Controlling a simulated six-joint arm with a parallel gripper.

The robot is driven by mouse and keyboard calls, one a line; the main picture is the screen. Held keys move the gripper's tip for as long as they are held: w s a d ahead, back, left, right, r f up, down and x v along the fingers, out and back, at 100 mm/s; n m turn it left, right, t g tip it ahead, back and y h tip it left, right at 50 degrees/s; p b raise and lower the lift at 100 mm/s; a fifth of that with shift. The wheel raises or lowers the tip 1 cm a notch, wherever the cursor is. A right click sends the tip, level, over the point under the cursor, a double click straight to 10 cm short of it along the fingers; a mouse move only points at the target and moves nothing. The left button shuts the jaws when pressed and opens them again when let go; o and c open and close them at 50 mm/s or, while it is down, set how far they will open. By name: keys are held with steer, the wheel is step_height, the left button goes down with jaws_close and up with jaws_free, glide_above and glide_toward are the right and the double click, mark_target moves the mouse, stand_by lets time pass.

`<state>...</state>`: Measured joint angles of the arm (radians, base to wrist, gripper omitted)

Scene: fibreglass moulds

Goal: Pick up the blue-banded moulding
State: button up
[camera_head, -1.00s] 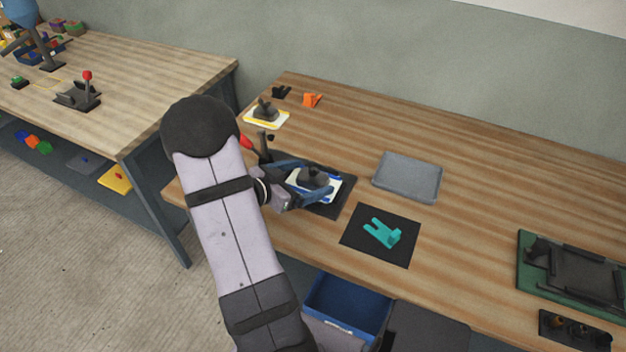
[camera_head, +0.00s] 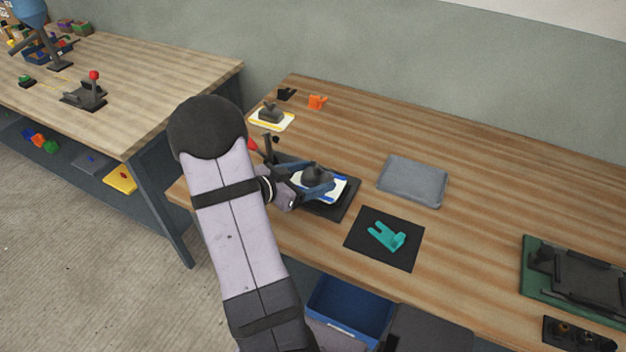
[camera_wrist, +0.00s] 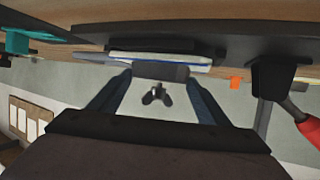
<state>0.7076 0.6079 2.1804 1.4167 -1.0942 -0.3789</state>
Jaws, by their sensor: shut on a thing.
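The blue-banded moulding (camera_head: 336,191) is a white plate with a blue edge and a dark raised grip on top. It sits at or just over a black mat (camera_head: 343,211) near the table's left end; I cannot tell whether they touch. My gripper (camera_head: 316,187) is shut on its grip from the left side. In the wrist view, the two blue fingers of my gripper (camera_wrist: 160,80) press on the grey grip block, with the white and blue-edged moulding (camera_wrist: 190,61) behind it. My fingers hide part of the grip.
A red-knobbed lever (camera_wrist: 303,128) stands close to my gripper. A yellow-edged moulding (camera_head: 270,118) lies behind. A grey tray (camera_head: 412,181) and a teal part (camera_head: 386,237) on a black mat (camera_head: 405,258) lie to the right. A blue bin (camera_head: 350,307) is below the front edge.

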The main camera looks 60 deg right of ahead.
mark_target(313, 179)
step_height(313, 179, up, 9)
steer(key=shift+r, duration=0.1)
stand_by(0.3)
